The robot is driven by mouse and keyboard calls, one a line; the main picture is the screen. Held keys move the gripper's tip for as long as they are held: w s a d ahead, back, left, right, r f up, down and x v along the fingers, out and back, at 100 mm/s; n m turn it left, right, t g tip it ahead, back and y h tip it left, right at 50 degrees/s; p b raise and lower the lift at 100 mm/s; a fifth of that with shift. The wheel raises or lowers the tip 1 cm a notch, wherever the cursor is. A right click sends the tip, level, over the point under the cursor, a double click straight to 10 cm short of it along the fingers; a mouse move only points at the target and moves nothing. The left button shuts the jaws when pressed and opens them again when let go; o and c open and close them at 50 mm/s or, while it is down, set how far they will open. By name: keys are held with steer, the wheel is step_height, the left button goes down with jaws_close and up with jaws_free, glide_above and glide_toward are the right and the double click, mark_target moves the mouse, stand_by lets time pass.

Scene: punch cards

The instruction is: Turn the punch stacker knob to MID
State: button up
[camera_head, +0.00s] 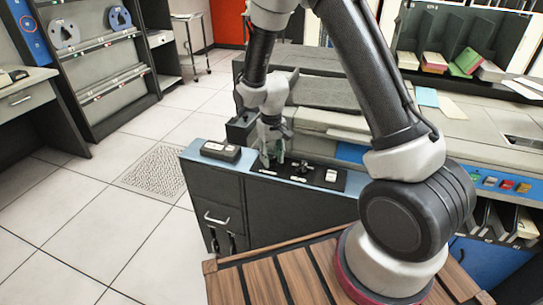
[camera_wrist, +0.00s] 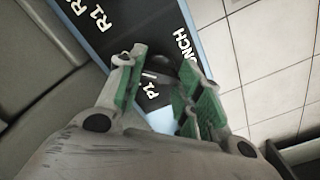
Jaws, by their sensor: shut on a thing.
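The black punch stacker knob (camera_wrist: 164,68) is between my gripper's green-padded fingers (camera_wrist: 162,62) in the wrist view, and the fingers are shut on it. White lettering reading "PUNCH" and "P1" is partly visible beside it on the black panel. The fingers cover other labels, so I cannot tell which position the knob points to. In the head view my gripper (camera_head: 272,158) points down at the left end of the black control panel (camera_head: 318,184), and the knob is hidden there.
A second dark knob (camera_head: 303,169) and a white switch (camera_head: 331,177) sit to the right on the same panel. A small black box (camera_head: 221,151) stands at the left on the blue cabinet top. The grey machine (camera_head: 320,125) rises behind.

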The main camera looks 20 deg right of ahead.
steer(key=o, duration=1)
step_height(320, 180, up, 12)
steer(key=shift+r, duration=0.1)
